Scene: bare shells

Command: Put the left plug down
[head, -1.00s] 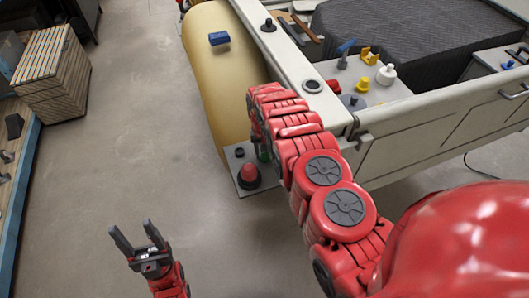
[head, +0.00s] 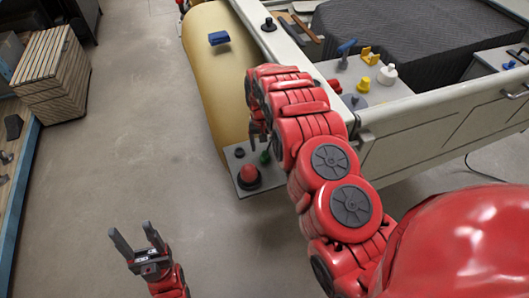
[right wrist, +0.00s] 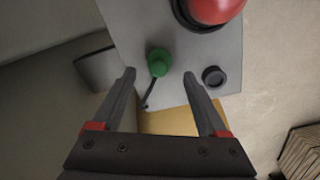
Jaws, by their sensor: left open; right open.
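I cannot tell for sure which thing is the left plug. A black knob-like plug (head: 268,25) stands upright on the pale rail of the cart. A green knob (head: 265,157) stands on a grey panel (head: 247,167) below the rail. In the right wrist view the green knob (right wrist: 158,62) is close to the gap between my right fingertips (right wrist: 159,76), which are open and empty; whether they touch it is unclear. In the head view my right gripper (head: 258,134) is partly hidden by its own arm. My left gripper (head: 134,242) is open and empty over the floor.
A red dome button (head: 249,174) and a black knob (right wrist: 213,76) share the grey panel. A yellow cylinder (head: 205,75) with a blue block (head: 219,38) lies beside the cart. A yellow knob (head: 363,84) and a white one (head: 388,74) stand inside.

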